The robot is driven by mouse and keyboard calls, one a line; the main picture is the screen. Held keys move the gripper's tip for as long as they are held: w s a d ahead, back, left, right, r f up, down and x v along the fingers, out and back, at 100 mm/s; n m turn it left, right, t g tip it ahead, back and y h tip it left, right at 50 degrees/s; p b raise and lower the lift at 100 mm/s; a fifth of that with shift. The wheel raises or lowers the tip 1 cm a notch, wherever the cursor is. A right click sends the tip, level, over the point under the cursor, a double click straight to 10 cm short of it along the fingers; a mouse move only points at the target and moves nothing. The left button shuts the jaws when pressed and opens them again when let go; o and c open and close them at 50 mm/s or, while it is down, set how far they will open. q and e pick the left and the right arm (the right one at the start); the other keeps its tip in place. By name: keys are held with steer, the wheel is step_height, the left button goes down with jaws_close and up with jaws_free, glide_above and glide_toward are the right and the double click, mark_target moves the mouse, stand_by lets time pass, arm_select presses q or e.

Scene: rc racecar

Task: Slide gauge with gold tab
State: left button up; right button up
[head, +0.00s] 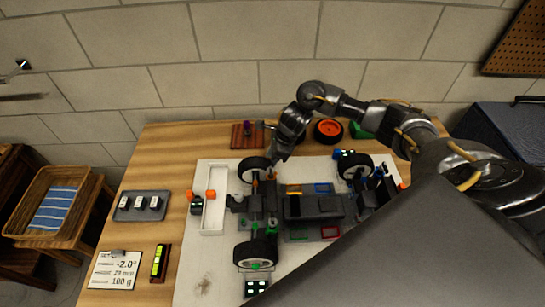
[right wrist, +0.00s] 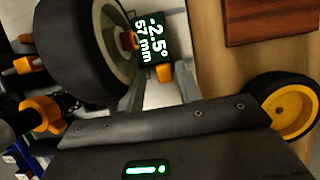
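In the right wrist view, a small black gauge (right wrist: 151,38) with a lit readout of -2.5° and 57 mm stands beside a black tyre (right wrist: 68,55) with a pale rim. A gold tab (right wrist: 164,72) sticks out from the gauge toward my right gripper (right wrist: 160,88). The gripper's two grey fingers are apart, one on each side of the tab; I cannot tell whether they touch it. In the head view, my right gripper (head: 272,170) points down at the upper left wheel (head: 254,170) of the car chassis (head: 313,207). It hides the gauge there. My left gripper is not in view.
The chassis lies on a white board (head: 205,265) on a wooden table (head: 150,195).

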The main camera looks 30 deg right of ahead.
steer(key=shift+r, duration=0.25)
steer(key=b+v, duration=0.1)
steer(key=v, duration=0.9)
steer(key=shift+s+d, duration=0.15)
steer(key=shift+d, duration=0.05)
steer(key=shift+r, duration=0.1)
